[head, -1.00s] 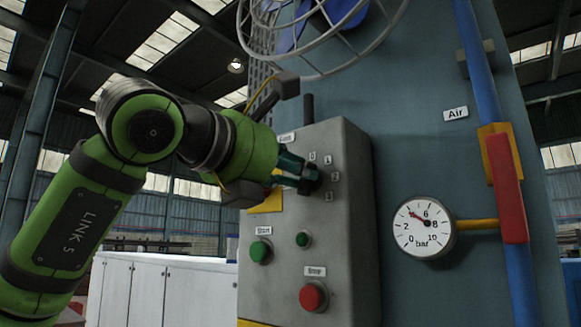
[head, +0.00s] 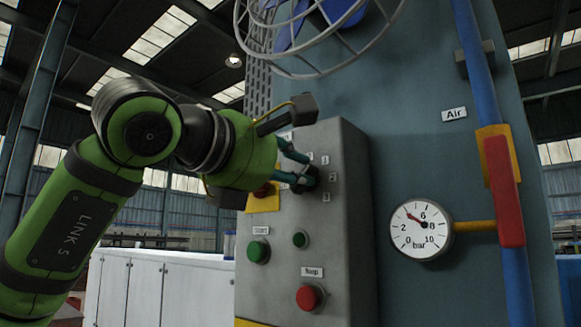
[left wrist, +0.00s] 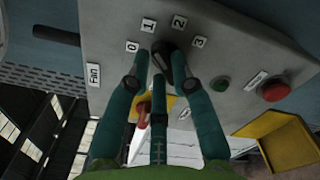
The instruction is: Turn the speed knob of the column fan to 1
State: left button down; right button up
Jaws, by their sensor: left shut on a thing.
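The speed knob (head: 309,179) is small and black, on the front of the grey control box (head: 345,225). My left gripper (head: 299,170) comes from the left, with its teal fingers closed about the knob. In the left wrist view the fingers (left wrist: 161,60) stand on either side of the dark knob (left wrist: 172,66). The labels 0 (left wrist: 132,46), 1 (left wrist: 148,25), 2 (left wrist: 179,22) and 3 (left wrist: 199,42) form an arc around it. The fingers partly hide the knob, and I cannot tell which number its pointer faces. My right gripper is out of view.
A pressure gauge (head: 422,227) is to the right; the fan cage (head: 320,40) is above.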

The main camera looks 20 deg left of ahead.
pick_arm(q)
jog(key=shift+w, duration=0.1)
jog(key=c, duration=1.1)
grip_release()
jog(key=shift+o, duration=0.2)
jog(key=v, duration=1.1)
jog(key=shift+a, duration=0.1)
